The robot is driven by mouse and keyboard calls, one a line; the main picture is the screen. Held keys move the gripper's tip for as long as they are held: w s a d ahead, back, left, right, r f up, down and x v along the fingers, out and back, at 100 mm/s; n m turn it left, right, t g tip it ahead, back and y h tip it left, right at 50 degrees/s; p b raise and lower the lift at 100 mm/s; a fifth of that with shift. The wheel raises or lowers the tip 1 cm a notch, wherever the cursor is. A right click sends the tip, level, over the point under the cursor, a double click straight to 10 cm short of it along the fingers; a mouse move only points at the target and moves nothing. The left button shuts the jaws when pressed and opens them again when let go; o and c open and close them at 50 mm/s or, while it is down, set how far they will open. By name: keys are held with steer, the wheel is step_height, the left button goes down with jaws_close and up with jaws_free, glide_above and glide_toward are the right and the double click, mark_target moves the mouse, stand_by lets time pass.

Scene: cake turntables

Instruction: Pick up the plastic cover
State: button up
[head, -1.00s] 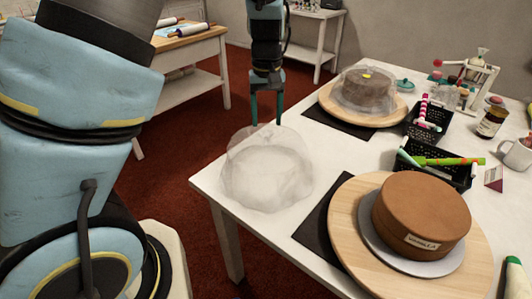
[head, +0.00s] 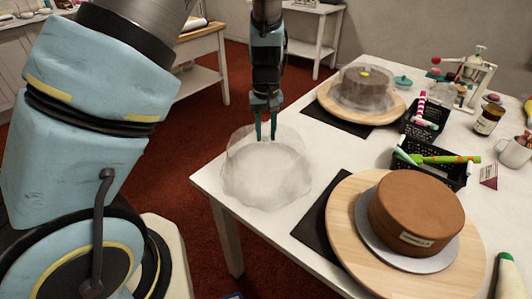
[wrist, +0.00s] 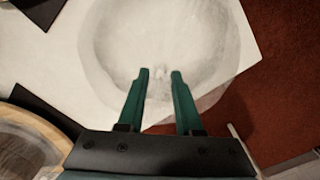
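A clear, cloudy-looking plastic cover (head: 265,178) sits at the table's left corner in the head view. My gripper (head: 266,137) points down over the cover's top in the head view. Nothing is held between the fingers. I cannot tell whether the fingertips touch the cover.
A brown cake (head: 416,212) stands on a wooden turntable (head: 340,225) at the right. A covered cake (head: 362,88) sits on another turntable behind. Black baskets (head: 438,165) with rolls and pens lie between them. The white table's (head: 330,150) left edge runs close by the cover.

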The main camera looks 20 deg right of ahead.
jaws_close()
stand_by(0.9)
